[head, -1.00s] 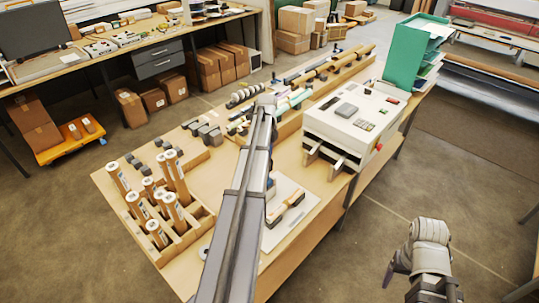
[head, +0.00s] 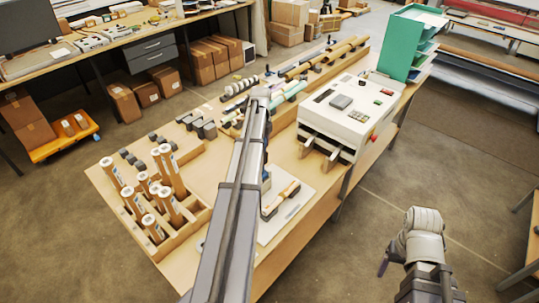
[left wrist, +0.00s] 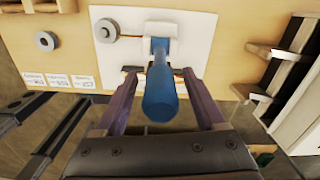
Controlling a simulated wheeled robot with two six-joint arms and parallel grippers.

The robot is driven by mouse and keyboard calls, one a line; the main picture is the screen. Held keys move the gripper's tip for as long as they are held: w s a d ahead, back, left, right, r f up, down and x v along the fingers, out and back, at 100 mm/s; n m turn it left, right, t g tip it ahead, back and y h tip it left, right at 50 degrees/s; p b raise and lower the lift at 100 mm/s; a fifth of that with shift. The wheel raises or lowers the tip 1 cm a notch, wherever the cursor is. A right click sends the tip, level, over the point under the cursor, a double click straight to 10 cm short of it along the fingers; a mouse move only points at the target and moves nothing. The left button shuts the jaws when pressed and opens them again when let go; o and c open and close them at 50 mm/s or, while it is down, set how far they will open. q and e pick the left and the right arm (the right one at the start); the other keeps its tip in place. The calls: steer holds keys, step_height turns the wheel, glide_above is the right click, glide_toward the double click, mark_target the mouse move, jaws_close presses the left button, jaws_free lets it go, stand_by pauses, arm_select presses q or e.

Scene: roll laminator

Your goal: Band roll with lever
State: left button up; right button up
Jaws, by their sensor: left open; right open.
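In the left wrist view, the blue lever handle (left wrist: 165,95) points toward the camera from a white block on a white plate (left wrist: 205,25). My left gripper (left wrist: 160,74) is open, with a purple finger on each side of the handle. Contact cannot be told. A brown and dark roll-like piece lies crosswise behind the handle, mostly hidden. In the head view, a light brown roll with dark ends (head: 281,199) lies on the white plate (head: 295,212); my left arm hides the left gripper. My right gripper (head: 384,266) is off the table at lower right, empty.
Upright brown rolls (head: 166,172) stand in a wooden rack at the table's left. A white laminator (head: 345,113) and a green tray stack (head: 410,45) are on the right. Grey discs (left wrist: 45,41) lie on and beside the plate.

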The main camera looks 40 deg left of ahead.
arm_select(q)
steer(key=s+d+f+y+b, duration=0.1)
steer(key=d+f+y+b, duration=0.5)
steer(key=d+y+b, duration=0.45)
steer(key=d+f+y+b, duration=0.2)
steer(key=f+b, duration=0.2)
steer(key=b, duration=0.6)
steer(key=d+f+t+y+b, duration=0.1)
steer(key=d+f+y+b, duration=0.1)
steer(key=b, duration=0.8)
steer(key=d+f+y+b, duration=0.2)
steer(key=f+b, duration=0.4)
steer(key=b, duration=0.3)
steer(key=shift+s+d+f+t+y+b, duration=0.15)
steer(key=shift+d+t+y+b, duration=0.2)
steer(key=shift+y, duration=0.3)
steer(key=d+r, duration=0.1)
steer(key=d, duration=0.6)
steer(key=shift+s+d+p, duration=0.15)
steer(key=shift+s+p, duration=0.15)
steer(key=shift+p, duration=0.15)
